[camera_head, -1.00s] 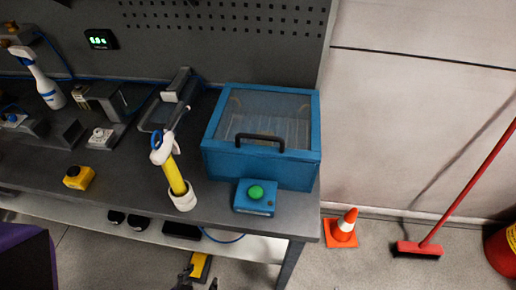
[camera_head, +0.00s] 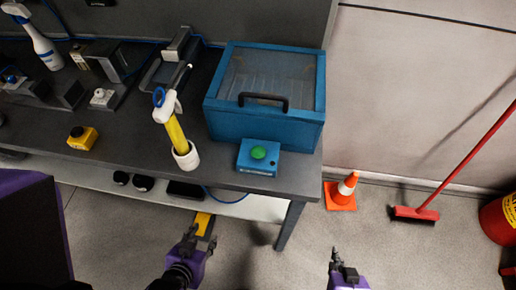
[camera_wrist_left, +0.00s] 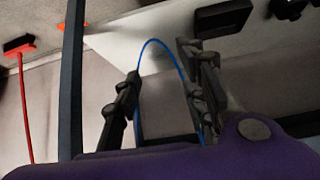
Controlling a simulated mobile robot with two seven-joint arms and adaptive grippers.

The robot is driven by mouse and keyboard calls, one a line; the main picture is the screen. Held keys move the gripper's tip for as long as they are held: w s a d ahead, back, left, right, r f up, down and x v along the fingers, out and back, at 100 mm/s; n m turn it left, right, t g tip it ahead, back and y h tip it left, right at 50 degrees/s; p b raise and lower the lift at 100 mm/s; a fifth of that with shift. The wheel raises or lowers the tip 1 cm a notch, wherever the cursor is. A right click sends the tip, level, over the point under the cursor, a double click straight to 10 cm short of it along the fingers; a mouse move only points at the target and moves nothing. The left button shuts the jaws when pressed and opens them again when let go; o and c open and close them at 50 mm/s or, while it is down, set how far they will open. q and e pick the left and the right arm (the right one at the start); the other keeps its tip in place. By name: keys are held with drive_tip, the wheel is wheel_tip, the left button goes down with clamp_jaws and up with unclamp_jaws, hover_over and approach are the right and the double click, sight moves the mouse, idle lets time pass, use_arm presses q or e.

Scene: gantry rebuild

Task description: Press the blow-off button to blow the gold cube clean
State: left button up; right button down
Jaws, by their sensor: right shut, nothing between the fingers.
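A blue button box with a green button (camera_head: 258,152) sits at the front right of the bench, in front of a blue cabinet (camera_head: 262,128) with a clear lid and a dark handle. The lid is shut. I cannot make out a gold cube in any view. My right gripper (camera_head: 336,258) is low over the floor, right of the bench leg, shut and empty.
A yellow button box (camera_head: 82,138), a white holder with a yellow-handled tool (camera_head: 176,132) and a spray bottle (camera_head: 40,46) stand on the bench (camera_head: 120,160). An orange cone (camera_head: 341,192) and a red broom (camera_head: 416,213) stand on the floor at right.

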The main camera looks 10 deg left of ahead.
use_arm(q)
drive_tip(key=shift+d, duration=0.1)
clamp_jaws()
drive_tip(key=shift+d, duration=0.1)
drive_tip(key=shift+w, duration=0.1)
idle(0.9)
